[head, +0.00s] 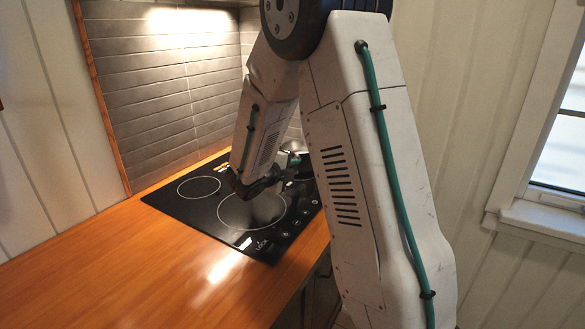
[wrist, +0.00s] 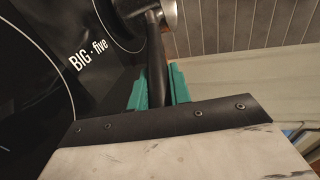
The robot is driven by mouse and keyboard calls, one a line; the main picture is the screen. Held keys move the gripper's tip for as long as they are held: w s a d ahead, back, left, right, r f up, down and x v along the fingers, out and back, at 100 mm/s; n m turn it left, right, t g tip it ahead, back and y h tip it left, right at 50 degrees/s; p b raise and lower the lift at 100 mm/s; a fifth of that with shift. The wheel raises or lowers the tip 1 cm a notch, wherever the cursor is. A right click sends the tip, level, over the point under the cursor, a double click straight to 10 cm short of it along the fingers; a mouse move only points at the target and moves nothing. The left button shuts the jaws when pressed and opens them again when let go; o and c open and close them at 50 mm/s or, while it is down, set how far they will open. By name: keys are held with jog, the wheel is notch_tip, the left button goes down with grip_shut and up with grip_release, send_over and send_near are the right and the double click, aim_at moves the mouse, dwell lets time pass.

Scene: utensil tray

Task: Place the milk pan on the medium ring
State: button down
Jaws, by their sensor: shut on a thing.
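The milk pan (wrist: 169,12) shows in the wrist view as a metal edge at the top, with a black handle (wrist: 157,65) running down from it. My gripper (wrist: 158,88), with teal fingers, is shut on this handle. Most of the pan is outside the wrist view. In the head view my gripper (head: 292,161) is over the right rear of the black cooktop (head: 230,235), and the pan is mostly hidden by my arm. The cooktop shows a smaller ring (head: 199,178) at the left and a large ring (head: 221,213) in front. I cannot tell whether the pan touches the cooktop.
The wooden counter (head: 130,270) is clear to the left and front of the cooktop. A grey tiled wall (head: 150,95) stands behind it. A window (head: 560,150) is at the far right.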

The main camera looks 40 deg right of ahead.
jog(key=shift+f, duration=0.5)
jog(key=c, duration=1.2)
grip_release()
jog(key=v, duration=0.7)
jog(key=shift+a, duration=0.35)
